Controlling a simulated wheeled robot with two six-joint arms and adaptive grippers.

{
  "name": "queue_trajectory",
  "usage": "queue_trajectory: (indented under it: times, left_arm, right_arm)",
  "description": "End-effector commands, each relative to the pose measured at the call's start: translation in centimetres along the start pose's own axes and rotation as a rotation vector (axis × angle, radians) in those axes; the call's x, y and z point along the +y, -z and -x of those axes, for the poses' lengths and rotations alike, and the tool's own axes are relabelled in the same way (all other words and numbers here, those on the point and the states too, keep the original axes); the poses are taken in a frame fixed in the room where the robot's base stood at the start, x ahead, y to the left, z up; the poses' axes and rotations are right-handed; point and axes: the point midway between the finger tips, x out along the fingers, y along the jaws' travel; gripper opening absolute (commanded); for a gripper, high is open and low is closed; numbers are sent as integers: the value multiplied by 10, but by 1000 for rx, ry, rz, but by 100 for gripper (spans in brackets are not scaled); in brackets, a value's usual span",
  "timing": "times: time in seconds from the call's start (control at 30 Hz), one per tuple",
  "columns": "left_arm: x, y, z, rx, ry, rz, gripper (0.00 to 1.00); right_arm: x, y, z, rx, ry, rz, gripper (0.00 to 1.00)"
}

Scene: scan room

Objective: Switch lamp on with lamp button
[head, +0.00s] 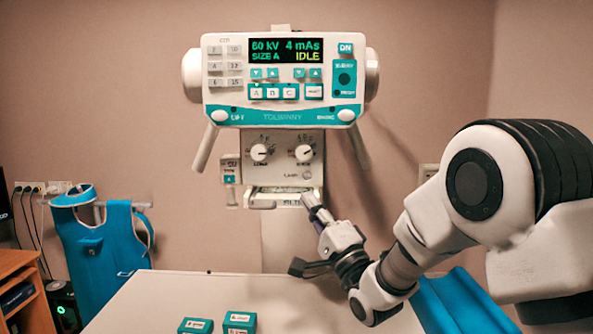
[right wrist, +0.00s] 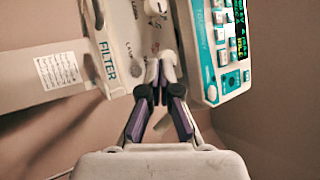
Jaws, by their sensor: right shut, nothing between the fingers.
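The lamp button (head: 307,175) is a small round pale button beside the "LAMP" label, low on the white collimator face (head: 270,143) under two white knobs. In the right wrist view the lamp button (right wrist: 137,71) shows as a small grey disc, just left of my fingertips. My right gripper (head: 312,203) is shut and empty, at the lower right corner of the collimator. In the right wrist view the right gripper (right wrist: 161,72) has its fingertips together in front of the collimator face; I cannot tell whether they touch it. My left gripper is out of view. No lamp light is visible on the table.
The control panel (head: 283,117) above reads IDLE. The filter tray (head: 277,201) sticks out below the collimator, close to my fingers. The white table (head: 180,290) below holds small teal boxes (head: 240,322). A blue apron (head: 103,235) hangs at left.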

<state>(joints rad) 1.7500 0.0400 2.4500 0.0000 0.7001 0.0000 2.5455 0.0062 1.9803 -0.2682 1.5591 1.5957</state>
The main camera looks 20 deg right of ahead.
Motion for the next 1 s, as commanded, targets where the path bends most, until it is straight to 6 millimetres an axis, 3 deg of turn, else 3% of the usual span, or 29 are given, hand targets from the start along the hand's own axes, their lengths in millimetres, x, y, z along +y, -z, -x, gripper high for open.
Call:
queue_trajectory:
  times: [0.13,0.53,1.0]
  left_arm:
    - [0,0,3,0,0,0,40]
    - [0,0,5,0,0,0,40]
    - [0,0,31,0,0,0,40]
  right_arm:
    - [-16,0,-6,-7,36,-22,0]
    - [-14,2,-10,-7,36,-23,0]
    - [18,33,-54,-6,35,-22,0]
